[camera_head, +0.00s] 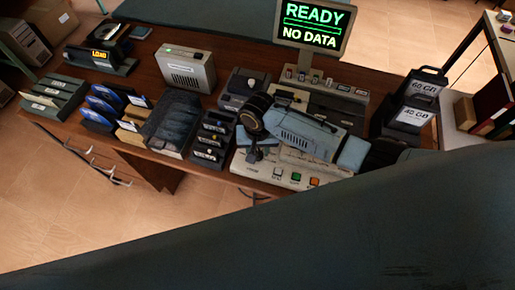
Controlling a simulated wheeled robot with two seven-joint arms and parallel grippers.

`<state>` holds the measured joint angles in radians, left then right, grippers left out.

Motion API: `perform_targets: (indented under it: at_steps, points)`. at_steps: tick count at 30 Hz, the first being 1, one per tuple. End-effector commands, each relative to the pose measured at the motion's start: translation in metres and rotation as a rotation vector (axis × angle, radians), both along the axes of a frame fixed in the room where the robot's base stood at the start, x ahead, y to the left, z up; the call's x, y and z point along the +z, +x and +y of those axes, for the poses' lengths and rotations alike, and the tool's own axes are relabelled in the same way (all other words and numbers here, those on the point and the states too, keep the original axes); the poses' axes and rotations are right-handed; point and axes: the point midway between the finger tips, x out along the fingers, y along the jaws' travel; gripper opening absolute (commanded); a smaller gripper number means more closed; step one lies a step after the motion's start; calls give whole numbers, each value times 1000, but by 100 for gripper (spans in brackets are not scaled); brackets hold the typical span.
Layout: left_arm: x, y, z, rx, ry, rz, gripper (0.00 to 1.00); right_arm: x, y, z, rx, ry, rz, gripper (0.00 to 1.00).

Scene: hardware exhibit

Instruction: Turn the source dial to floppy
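A beige console (240,165) stands at the middle of the desk's front edge, with white, orange and green buttons along its front. My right gripper (253,150) is low over the console's left part, its dark fingers pointing down. The gripper is small and dark here, so I cannot tell whether it is open or shut, or touching anything. The source dial is not clearly seen; the gripper may cover it. Its floppy mark cannot be read. The monitor (313,22) behind the console reads "READY" and "NO DATA". My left gripper is not in view.
Left of the console stand dark racks (211,140), blue floppy-like disks (104,102), a beige box (186,69) and a unit with an orange "LOAD" display (103,55). Dark cases labelled in GB (412,115) stand to the right. A large dark surface blocks the lower view.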

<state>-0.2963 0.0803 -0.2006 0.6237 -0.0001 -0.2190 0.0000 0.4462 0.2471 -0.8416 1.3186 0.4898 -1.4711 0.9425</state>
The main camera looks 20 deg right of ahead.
Motion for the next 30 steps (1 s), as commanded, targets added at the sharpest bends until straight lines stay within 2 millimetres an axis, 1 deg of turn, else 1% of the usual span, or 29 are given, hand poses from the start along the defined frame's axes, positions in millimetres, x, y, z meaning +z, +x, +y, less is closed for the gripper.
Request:
perform_targets:
  at_steps: [3,9,11,12,22,26,30]
  points:
    - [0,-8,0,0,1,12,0,0,0,0,0,0,0,35]
    - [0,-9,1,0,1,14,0,1,0,0,0,0,0,9]
    - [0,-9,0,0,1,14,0,1,0,0,0,0,0,1]
    - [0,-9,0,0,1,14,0,1,0,0,0,0,0,0]
    - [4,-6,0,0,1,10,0,2,0,0,36,0,1,0]
    - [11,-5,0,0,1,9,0,2,0,0,97,-1,2,0]
    - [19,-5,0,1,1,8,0,3,0,0,195,0,3,0]
